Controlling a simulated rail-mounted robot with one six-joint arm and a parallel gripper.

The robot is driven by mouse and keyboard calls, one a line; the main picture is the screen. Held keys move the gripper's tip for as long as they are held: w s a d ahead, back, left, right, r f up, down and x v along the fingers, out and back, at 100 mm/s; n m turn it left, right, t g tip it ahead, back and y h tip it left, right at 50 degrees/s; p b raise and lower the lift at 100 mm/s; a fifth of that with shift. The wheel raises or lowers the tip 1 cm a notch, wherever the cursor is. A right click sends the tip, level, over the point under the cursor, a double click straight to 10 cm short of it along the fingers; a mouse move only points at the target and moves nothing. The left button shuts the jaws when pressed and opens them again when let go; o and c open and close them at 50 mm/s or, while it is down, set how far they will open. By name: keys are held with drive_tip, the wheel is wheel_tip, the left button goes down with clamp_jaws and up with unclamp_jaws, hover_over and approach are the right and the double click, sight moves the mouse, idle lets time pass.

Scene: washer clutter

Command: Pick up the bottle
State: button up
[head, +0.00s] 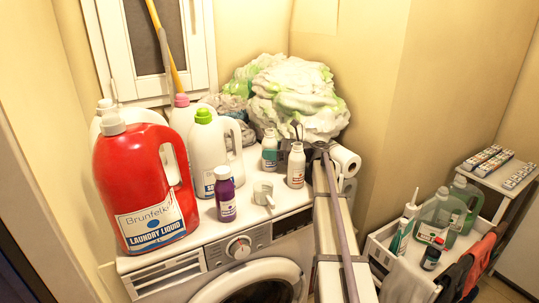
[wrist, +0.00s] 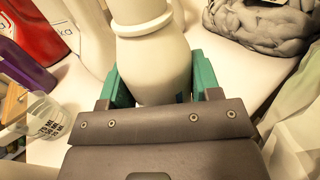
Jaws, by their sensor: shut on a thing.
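A small white bottle (wrist: 150,65) with a ringed neck stands between my gripper's fingers in the wrist view. My gripper (wrist: 160,88) is shut on it, with one teal finger on each side. The bottle's lower part is hidden by the gripper. In the head view this looks like the white bottle (head: 269,138) with teal in front of it, on the washer top, at the end of my arm. My gripper (head: 281,153) is small and partly hidden there. A second small white bottle (head: 296,168) stands close by on the right.
A red laundry jug (head: 140,180), white jugs (head: 207,150), a purple bottle (head: 224,198) and a measuring cup (head: 263,193) stand to the left. A pile of bags (head: 295,95) lies behind. A paper roll (head: 345,160) is at right. A filled cart (head: 380,255) stands lower right.

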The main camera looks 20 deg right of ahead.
drive_tip(key=c, duration=0.4)
drive_tip(key=shift+o, duration=0.2)
wheel_tip(320, 180, up, 10)
drive_tip(key=p, duration=1)
drive_tip(key=shift+r, duration=0.2)
drive_tip(key=shift+f, duration=0.2)
